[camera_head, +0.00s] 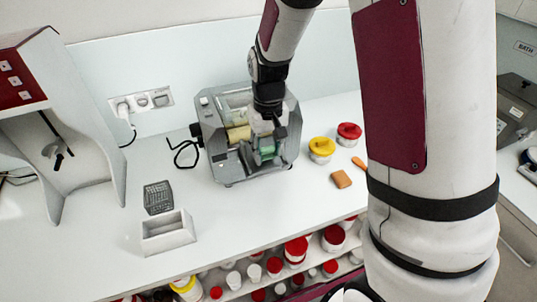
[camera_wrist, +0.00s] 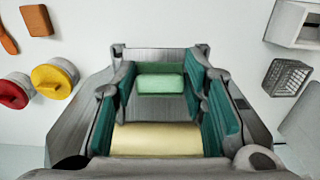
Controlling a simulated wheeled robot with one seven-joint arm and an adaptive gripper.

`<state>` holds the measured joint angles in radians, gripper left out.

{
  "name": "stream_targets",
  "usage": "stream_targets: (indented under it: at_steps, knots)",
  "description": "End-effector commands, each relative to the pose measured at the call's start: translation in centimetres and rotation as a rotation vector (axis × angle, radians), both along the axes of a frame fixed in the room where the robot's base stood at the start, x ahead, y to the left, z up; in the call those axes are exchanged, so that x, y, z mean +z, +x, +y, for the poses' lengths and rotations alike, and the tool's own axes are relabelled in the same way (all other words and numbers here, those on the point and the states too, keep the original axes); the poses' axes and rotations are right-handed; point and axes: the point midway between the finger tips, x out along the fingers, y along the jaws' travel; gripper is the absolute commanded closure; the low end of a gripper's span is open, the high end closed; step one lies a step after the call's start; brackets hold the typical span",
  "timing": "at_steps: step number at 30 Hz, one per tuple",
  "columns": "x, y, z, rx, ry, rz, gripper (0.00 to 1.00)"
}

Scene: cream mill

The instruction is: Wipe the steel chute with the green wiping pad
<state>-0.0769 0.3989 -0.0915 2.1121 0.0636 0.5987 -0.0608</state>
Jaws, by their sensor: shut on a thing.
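My gripper (camera_head: 266,138) points down over the front of the grey mill (camera_head: 213,130). It is shut on the green wiping pad (camera_head: 267,153), which also shows between the fingertips in the wrist view (camera_wrist: 160,84). The steel chute (camera_wrist: 160,105) appears as a grey surface around and below the pad in the wrist view. The pad is over the chute; whether it touches the surface I cannot tell. In the head view, my gripper partly hides the chute.
The mill's cream roller (camera_wrist: 155,138) lies close to the gripper. A yellow-lidded jar (camera_head: 321,147), a red-lidded jar (camera_head: 349,132) and a brown block (camera_head: 341,179) stand to the right. A white box (camera_head: 168,235) and a wire basket (camera_head: 158,197) stand left. The front counter is clear.

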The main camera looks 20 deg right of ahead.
Motion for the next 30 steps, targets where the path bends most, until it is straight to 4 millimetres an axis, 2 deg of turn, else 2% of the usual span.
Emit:
stream_targets:
  at_steps: [15, 30]
  knots:
    - [4.4, -0.7, 0.0, 0.0, 0.0, -0.001, 0.87]
    - [4.6, -0.7, 0.0, 0.0, 0.0, 0.001, 0.87]
